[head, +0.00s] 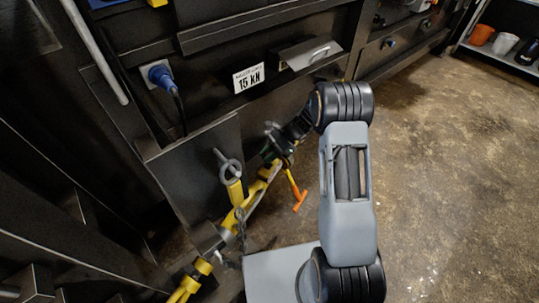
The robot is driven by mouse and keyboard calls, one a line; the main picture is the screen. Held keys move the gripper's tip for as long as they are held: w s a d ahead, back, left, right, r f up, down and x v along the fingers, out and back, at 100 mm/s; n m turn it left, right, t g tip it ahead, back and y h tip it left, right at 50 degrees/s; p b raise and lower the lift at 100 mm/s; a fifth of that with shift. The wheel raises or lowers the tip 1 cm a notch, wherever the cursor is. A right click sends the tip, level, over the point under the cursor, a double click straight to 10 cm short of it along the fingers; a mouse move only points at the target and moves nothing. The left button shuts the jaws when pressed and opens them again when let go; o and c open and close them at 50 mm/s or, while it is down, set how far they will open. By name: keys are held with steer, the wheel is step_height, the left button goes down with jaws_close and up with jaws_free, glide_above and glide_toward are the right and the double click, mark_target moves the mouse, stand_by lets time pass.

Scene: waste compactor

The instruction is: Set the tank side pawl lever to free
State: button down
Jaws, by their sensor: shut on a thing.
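A yellow bar assembly (236,217), seemingly a ratchet tensioner, runs diagonally along the dark machine from lower left to centre. My gripper (272,150) is at its upper right end, small and dark against the dark panel. It is shut on a part there, but the fingers and my wrist hide most of that part. I cannot make out the pawl lever clearly or tell its setting. A thin rod with an orange T-shaped end (298,200) hangs just below my gripper.
A blue plug with cable (161,76), a 15 kN label (249,78) and a hooded handle (312,53) are above. Open concrete floor (450,180) lies to the right.

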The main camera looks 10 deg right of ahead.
steer(key=c, duration=1.1)
jaws_free()
steer(key=shift+d, duration=0.1)
steer(key=v, duration=1.3)
steer(key=shift+d+r+p, duration=0.2)
steer(key=shift+d+p, duration=0.05)
steer(key=shift+p, duration=0.15)
steer(key=shift+w, duration=0.15)
steer(key=s+d+f+n+h+p, duration=0.1)
steer(key=s+f+n+h, duration=0.1)
steer(key=s+n+h, duration=0.25)
steer(key=s+a+r+n+t+h+p, duration=0.2)
steer(key=s+r+n+t+h+p, duration=0.1)
steer(key=s+r, duration=0.6)
steer(key=s+a+r+n+t+h+p, duration=0.3)
steer(key=s+r+n+p, duration=0.3)
steer(key=r, duration=0.8)
steer(key=s, duration=0.3)
steer(key=shift+a+r+n+t, duration=0.2)
steer(key=shift+a+n+t, duration=0.05)
steer(key=shift+n+t, duration=0.15)
